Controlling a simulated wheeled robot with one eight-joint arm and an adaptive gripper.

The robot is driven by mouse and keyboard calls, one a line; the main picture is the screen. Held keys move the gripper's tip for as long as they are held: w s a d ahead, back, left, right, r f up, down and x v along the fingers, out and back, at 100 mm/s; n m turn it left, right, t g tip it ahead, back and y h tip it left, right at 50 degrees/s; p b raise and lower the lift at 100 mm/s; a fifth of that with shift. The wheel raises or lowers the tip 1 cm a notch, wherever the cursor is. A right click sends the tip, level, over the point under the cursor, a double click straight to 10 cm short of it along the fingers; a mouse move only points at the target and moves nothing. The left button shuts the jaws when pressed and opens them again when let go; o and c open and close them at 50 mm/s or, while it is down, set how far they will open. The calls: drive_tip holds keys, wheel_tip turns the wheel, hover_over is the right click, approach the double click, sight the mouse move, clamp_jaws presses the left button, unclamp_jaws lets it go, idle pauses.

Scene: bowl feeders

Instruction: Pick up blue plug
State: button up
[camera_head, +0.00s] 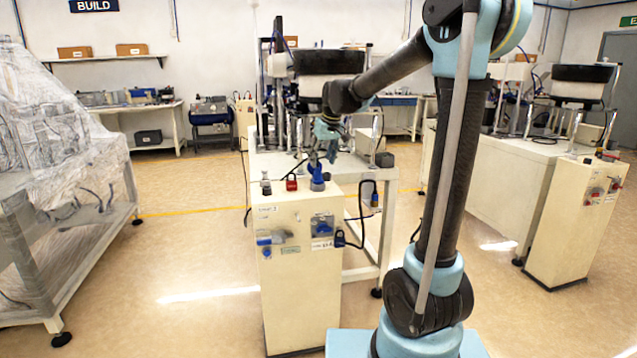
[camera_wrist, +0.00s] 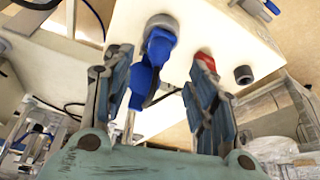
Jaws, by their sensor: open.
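The blue plug (camera_head: 317,176) stands on top of the cream cabinet (camera_head: 297,215), at its right side, with a round grey part at its foot. In the wrist view the blue plug (camera_wrist: 150,68) shows between the two fingers of my gripper (camera_wrist: 160,82).
A white table (camera_head: 262,165) with feeder equipment stands behind. A second cabinet (camera_head: 575,225) is at the right. Open floor lies left of the cabinet.

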sight(319, 168)
drive_tip(key=shift+w+x, duration=0.15)
drive_tip(key=shift+x, duration=1.6)
drive_tip(key=shift+w+x, duration=0.15)
drive_tip(key=shift+x, duration=1.55)
drive_tip(key=shift+r, duration=0.1)
clamp_jaws()
